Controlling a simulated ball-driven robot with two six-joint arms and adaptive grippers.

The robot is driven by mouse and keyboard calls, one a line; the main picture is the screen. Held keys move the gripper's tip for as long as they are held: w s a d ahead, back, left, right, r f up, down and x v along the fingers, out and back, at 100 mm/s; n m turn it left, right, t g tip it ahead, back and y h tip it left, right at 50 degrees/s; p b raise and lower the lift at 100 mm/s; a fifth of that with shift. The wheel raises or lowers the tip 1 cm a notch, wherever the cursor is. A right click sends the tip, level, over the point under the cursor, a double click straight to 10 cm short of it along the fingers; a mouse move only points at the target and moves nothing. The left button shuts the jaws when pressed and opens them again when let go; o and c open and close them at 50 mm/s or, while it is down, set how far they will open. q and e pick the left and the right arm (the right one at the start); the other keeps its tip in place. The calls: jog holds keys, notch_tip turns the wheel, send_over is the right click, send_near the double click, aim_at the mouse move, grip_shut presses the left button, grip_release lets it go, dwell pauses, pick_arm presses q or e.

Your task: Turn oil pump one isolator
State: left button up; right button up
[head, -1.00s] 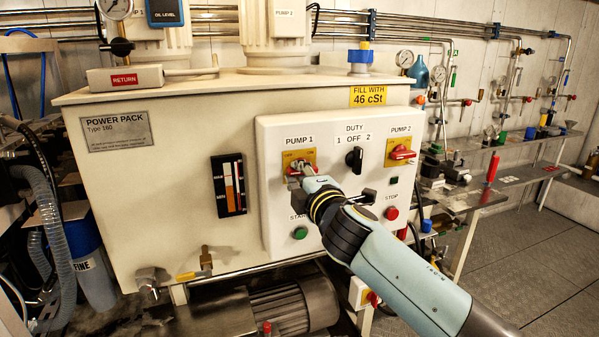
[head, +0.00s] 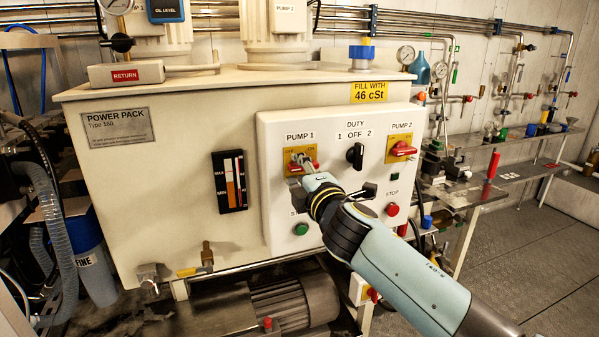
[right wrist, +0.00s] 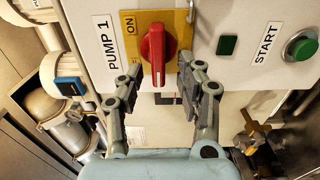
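The pump 1 isolator is a red rotary handle (right wrist: 153,53) on a yellow plate (right wrist: 176,24), under the PUMP 1 label on the white panel. In the right wrist view its grip lies along the picture's vertical, with "ON" on the plate beside it. My right gripper (right wrist: 160,78) is open, with one fingertip on each side of the handle's near end; gaps show, and I see no clear contact. In the head view my right gripper (head: 304,164) partly hides the isolator (head: 293,168). My left gripper is not in view.
The black duty switch (head: 355,156) and the red pump 2 isolator (head: 402,149) are to the right on the same panel (head: 330,130). A green start button (right wrist: 300,48) and a red stop button (head: 392,210) are lower. A motor (head: 290,305) lies below.

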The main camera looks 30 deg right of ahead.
jog(key=shift+s, duration=0.1)
jog(key=v, duration=1.2)
